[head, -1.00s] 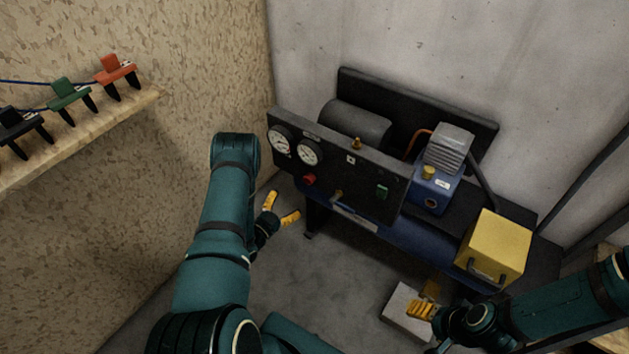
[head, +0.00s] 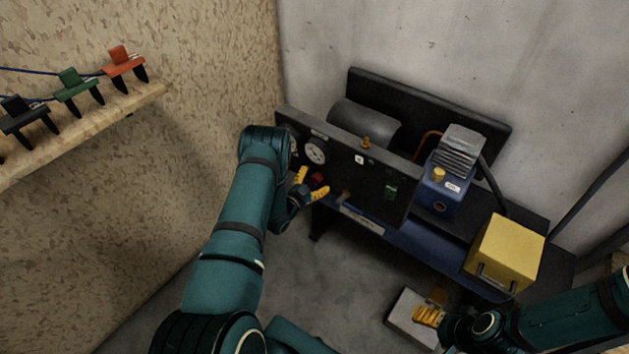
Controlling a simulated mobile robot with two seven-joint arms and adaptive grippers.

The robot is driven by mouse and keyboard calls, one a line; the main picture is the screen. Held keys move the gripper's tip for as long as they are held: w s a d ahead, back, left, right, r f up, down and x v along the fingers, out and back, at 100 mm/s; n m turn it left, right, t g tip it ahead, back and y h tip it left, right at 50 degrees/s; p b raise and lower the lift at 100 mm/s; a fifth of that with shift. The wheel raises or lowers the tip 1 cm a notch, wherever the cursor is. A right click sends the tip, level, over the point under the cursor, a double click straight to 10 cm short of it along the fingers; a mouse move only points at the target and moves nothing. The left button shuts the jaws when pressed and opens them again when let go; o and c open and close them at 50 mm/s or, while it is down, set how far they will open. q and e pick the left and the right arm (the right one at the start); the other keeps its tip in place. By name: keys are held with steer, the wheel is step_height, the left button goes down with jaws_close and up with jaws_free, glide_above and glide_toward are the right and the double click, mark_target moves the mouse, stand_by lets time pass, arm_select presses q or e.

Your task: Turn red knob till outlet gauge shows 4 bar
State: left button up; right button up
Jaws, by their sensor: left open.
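The red knob (head: 317,179) sits low on the dark panel (head: 375,184) of the compressor, below the gauges. My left gripper (head: 311,187) is open, its yellow fingers on either side of the knob in this view; whether they touch it I cannot tell. One round white gauge (head: 316,151) shows above the knob, its needle too small to read. A second gauge (head: 294,145) to its left is mostly hidden behind my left arm. My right gripper (head: 432,314) is at the lower right, away from the panel; its finger gap is unclear.
A blue compressor motor (head: 440,190) and a yellow box (head: 505,254) stand on the bench right of the panel. A pale block (head: 405,318) lies on the floor by my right gripper. A wooden shelf (head: 80,135) with several clamps is at left.

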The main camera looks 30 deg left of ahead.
arm_select(q)
steer(key=shift+c, duration=0.2)
steer(key=c, duration=1.2)
steer(key=shift+o, duration=0.2)
steer(key=shift+m, duration=0.3)
steer(key=m, duration=0.2)
steer(key=shift+m, duration=0.3)
steer(key=shift+d+m, duration=0.1)
steer(key=shift+m, duration=1.7)
jaws_close()
